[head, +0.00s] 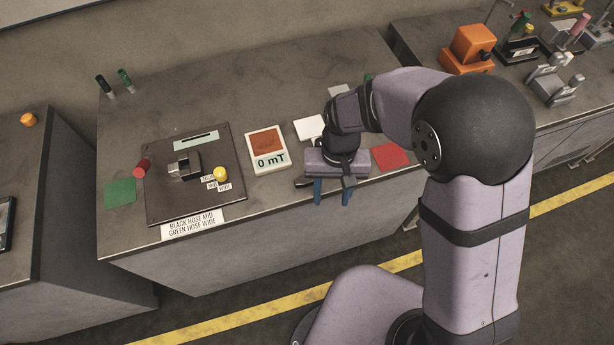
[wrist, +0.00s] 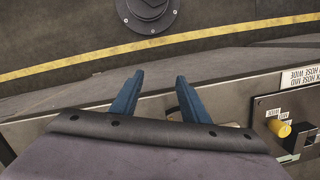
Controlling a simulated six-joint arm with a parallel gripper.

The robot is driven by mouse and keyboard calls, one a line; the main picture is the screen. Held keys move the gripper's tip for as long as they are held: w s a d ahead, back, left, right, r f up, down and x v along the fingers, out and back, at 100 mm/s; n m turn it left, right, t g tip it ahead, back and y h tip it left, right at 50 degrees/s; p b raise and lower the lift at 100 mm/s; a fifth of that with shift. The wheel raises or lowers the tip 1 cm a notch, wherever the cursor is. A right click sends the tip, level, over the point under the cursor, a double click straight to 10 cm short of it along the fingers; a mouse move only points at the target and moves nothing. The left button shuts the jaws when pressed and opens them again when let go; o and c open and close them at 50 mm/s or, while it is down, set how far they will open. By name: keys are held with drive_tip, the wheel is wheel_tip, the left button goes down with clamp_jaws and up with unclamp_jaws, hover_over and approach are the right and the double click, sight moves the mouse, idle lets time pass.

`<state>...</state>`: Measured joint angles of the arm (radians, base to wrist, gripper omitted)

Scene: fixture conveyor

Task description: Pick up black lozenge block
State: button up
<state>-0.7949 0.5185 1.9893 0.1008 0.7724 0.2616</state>
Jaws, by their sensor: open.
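My gripper (head: 332,201) hangs at the front edge of the middle bench, right of the meter. Its two blue fingers are apart with nothing held between them. In the wrist view the open gripper (wrist: 158,80) points past the bench edge, toward the floor. I cannot make out a black lozenge block with certainty. A small dark shape (head: 303,183) shows just left of the gripper at the bench edge, but I cannot tell whether it is a block or part of my gripper. My gripper and arm hide part of the bench.
A dark fixture panel (head: 158,205) with a yellow knob (head: 221,173) lies on the left. A meter reading 0 mT (head: 269,150), a white card (head: 309,127), a red mat (head: 390,157) and a green mat (head: 120,193) lie around. An orange machine (head: 468,48) stands on the right bench.

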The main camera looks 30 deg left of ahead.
sight(307, 181)
drive_tip(key=w+a+r+m, duration=0.1)
drive_tip(key=w+a+m+y, duration=0.1)
drive_tip(key=w+a+m, duration=0.1)
drive_tip(key=w+a+r+m, duration=0.1)
drive_tip(key=a, duration=0.1)
drive_tip(key=shift+w+a+r+t, duration=0.15)
drive_tip(key=shift+a+r+t, duration=0.1)
drive_tip(key=shift+r+t, duration=0.05)
drive_tip(key=a+r+m, duration=0.1)
drive_tip(key=m, duration=0.1)
drive_tip(key=w+a+r+m, duration=0.1)
drive_tip(key=m, duration=0.1)
drive_tip(key=shift+m+y, duration=0.3)
drive_tip(key=shift+y, duration=0.1)
drive_tip(key=shift+s+m, duration=0.2)
drive_tip(key=shift+m, duration=0.6)
drive_tip(key=m, duration=0.3)
drive_tip(key=shift+s+d, duration=0.1)
drive_tip(key=shift+d, duration=0.05)
drive_tip(key=shift+f+m, duration=0.1)
drive_tip(key=shift+m, duration=0.2)
